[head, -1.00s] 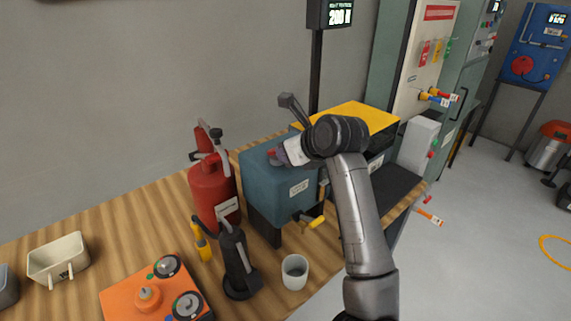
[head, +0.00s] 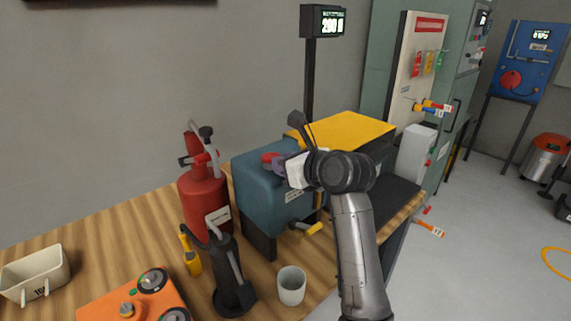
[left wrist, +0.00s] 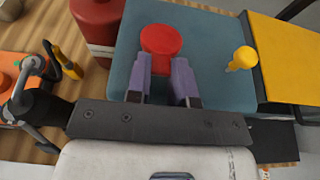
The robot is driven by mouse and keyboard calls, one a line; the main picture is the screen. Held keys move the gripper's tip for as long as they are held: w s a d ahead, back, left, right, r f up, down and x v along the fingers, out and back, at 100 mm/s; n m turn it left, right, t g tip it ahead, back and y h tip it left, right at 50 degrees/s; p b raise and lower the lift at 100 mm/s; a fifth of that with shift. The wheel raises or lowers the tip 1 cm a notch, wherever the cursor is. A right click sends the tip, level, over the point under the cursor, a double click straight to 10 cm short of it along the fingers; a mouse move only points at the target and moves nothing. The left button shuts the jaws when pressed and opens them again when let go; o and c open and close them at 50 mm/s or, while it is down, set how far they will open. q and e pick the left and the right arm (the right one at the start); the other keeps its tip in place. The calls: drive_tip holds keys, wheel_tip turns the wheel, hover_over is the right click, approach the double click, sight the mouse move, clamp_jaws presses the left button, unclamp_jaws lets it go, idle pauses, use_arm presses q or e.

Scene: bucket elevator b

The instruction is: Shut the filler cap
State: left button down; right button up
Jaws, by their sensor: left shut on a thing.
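A teal tank (head: 262,192) stands on the wooden bench. Its round red filler cap (head: 267,157) is at the top, and in the left wrist view the red cap (left wrist: 161,40) shows as a disc. My left gripper (head: 279,164) is at the cap from the right. In the left wrist view its two purple fingers (left wrist: 166,72) are shut on a red part just below the disc, with a small gap between them. Whether the cap is seated cannot be told, as the gripper hides its underside. My right gripper is in neither view.
A red fire extinguisher (head: 203,195) stands left of the tank, and a black oil can (head: 231,275) and grey cup (head: 291,286) in front. A yellow-topped box (head: 350,130) adjoins on the right. In the left wrist view a yellow knob (left wrist: 243,58) is near the fingers.

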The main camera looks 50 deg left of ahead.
use_arm(q)
drive_tip(key=shift+r, duration=0.1)
drive_tip(key=c, duration=1)
unclamp_jaws()
drive_tip(key=p+v, duration=0.2)
drive_tip(key=v, duration=1.1)
drive_tip(key=shift+d, duration=0.35)
drive_tip(key=shift+r, duration=0.15)
